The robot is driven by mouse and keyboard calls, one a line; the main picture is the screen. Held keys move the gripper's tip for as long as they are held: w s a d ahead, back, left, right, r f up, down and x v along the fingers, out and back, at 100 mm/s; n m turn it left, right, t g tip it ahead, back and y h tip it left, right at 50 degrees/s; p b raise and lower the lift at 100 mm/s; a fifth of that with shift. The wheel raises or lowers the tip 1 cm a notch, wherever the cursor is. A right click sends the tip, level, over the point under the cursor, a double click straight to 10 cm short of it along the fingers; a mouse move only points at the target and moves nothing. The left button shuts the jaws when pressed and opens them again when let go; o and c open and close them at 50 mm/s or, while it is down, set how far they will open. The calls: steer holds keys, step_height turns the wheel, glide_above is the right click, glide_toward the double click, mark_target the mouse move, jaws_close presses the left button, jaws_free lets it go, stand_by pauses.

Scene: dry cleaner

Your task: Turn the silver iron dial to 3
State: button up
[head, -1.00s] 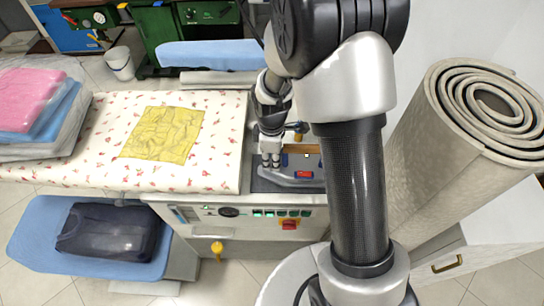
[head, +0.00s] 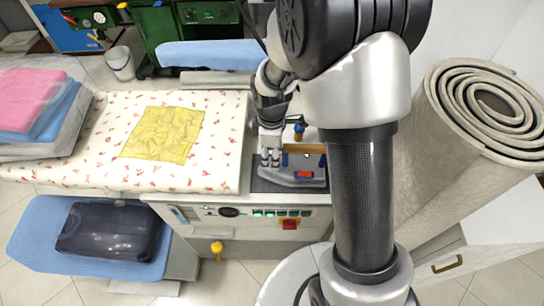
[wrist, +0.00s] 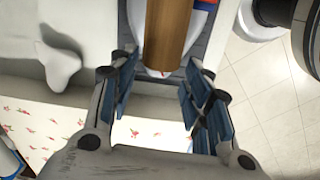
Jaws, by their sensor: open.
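The silver iron (head: 300,174) stands on a dark rest on top of the ironing station, with a wooden handle (head: 308,148), blue brackets and a red part on its near side. My gripper (head: 270,160) is at the iron's left end, pointing down. In the wrist view, my gripper (wrist: 160,85) is open, with nothing clasped between its blue-padded fingers. The wooden handle (wrist: 168,32) shows just beyond the fingertips, with the iron's pale body under it. I cannot make out the dial or its numbers in either view.
A flowered ironing board (head: 90,170) with a yellow cloth (head: 163,134) lies left of the iron. A control panel (head: 265,212) is on the station's front. A rolled carpet (head: 470,130) stands at right. Folded laundry (head: 30,105) is at far left.

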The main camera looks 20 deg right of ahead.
step_height(320, 180, up, 9)
steer(key=shift+s+r, duration=0.2)
steer(key=shift+s, duration=0.05)
steer(key=shift+a, duration=0.1)
